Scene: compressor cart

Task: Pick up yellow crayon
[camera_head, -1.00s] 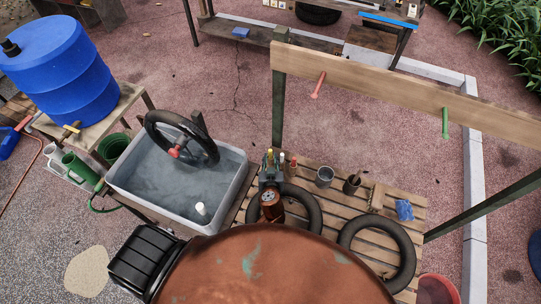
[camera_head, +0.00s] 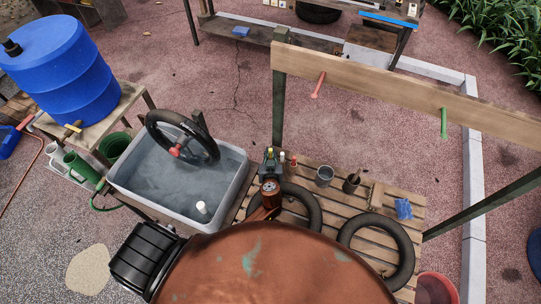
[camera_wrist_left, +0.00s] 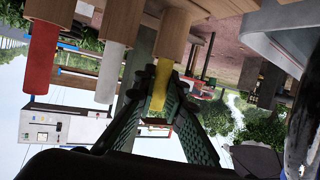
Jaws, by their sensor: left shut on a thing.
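The yellow crayon (camera_wrist_left: 161,76) is between the two dark green fingers of my left gripper (camera_wrist_left: 160,98) in the left wrist view. The gripper is shut on it. One end of the crayon meets a wooden cylinder (camera_wrist_left: 176,32); I cannot tell whether it is still seated there. In the head view my left gripper (camera_head: 270,160) is small, at the far edge of the pallet, with a yellow tip at its fingers. A white crayon (camera_wrist_left: 109,72) and a red crayon (camera_wrist_left: 40,55) stand beside it in similar wooden pieces. My right gripper is not in view.
A water tub (camera_head: 130,180) stands at the left.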

